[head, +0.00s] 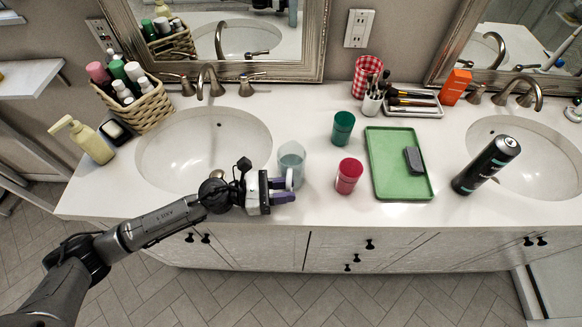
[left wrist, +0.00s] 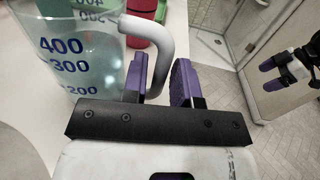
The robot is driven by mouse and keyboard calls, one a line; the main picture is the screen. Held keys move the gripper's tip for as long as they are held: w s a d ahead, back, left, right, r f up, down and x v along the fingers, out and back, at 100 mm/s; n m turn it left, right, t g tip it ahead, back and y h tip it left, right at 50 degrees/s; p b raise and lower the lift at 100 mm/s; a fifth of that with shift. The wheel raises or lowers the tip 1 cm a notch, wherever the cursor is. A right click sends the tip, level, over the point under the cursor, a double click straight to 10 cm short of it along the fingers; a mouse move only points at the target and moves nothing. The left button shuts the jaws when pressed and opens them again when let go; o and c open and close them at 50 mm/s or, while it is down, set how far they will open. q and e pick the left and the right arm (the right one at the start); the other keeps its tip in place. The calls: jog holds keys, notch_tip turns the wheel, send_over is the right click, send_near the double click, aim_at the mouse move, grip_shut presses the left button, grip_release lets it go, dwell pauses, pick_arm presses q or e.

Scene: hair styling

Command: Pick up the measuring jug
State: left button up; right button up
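The measuring jug (head: 291,160) is clear with a pale grey handle and stands upright on the counter, right of the left basin. In the left wrist view the jug (left wrist: 80,55) shows blue numbers and bluish contents. My left gripper (head: 283,190) is at the jug's near side. Its purple fingers (left wrist: 158,82) are apart, one on each side of the lower handle (left wrist: 158,45), with a gap showing by the right finger. My right gripper (left wrist: 265,76) shows at the right edge of the left wrist view, open and empty, away from the jug.
A red cup (head: 348,175) and a green cup (head: 343,127) stand right of the jug. Farther right are a green tray (head: 384,178) holding a dark block and a black spray can (head: 487,165). The left basin (head: 190,150) is close on the left.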

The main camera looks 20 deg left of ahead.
pick_arm(q)
jog(key=shift+p+x, duration=0.4)
jog(key=shift+x, duration=0.95)
jog(key=shift+c, duration=0.4)
grip_shut()
